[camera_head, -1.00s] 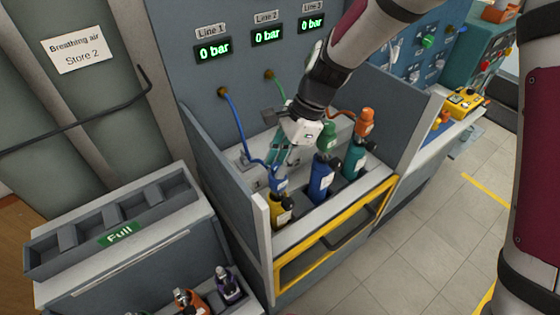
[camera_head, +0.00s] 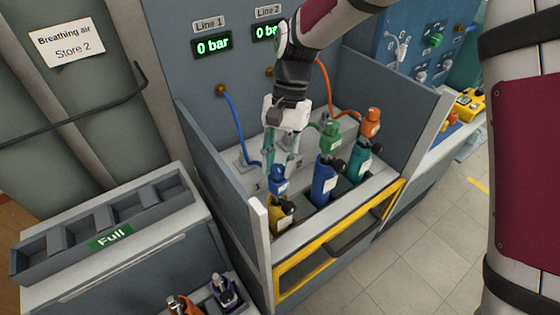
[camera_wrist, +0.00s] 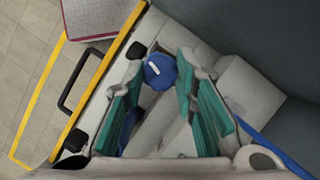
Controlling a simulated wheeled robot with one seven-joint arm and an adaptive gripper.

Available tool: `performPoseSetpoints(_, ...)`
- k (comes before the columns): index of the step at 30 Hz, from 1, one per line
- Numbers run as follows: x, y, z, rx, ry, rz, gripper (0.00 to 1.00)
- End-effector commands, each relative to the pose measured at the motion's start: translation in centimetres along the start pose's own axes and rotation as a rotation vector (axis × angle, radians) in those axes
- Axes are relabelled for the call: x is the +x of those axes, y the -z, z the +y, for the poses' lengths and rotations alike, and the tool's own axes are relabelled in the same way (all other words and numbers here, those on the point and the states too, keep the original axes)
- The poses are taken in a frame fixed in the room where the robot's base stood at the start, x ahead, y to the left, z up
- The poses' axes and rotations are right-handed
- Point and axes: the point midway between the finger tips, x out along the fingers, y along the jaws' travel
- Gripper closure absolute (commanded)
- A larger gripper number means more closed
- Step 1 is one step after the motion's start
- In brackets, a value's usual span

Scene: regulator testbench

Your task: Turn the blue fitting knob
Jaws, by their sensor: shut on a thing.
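The blue fitting (camera_head: 278,178) sits upright on top of the yellow cylinder (camera_head: 280,216) in the leftmost place of the bench. A blue hose (camera_head: 235,120) runs from the wall panel down to it. My gripper (camera_head: 282,163) reaches down onto this fitting from above. In the wrist view, the round blue knob (camera_wrist: 159,71) with a white mark lies between the tips of the teal finger pads, and my gripper (camera_wrist: 160,68) is shut on it. The fingers hide part of the fitting in the head view.
A blue cylinder (camera_head: 323,180) with a green fitting (camera_head: 330,138) and a teal cylinder (camera_head: 361,162) with an orange fitting (camera_head: 371,122) stand to the right. A yellow-framed gate (camera_head: 340,243) is in front. The Line 1 display (camera_head: 212,45) reads 0 bar.

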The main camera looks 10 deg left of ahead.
Motion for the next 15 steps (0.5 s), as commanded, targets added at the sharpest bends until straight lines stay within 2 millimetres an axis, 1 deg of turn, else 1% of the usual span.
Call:
performPoseSetpoints(6,0.03,0.05,-0.11,-0.089,-0.037,0.001,1.00)
performPoseSetpoints(15,0.04,-0.01,-0.11,-0.158,-0.066,0.000,1.00)
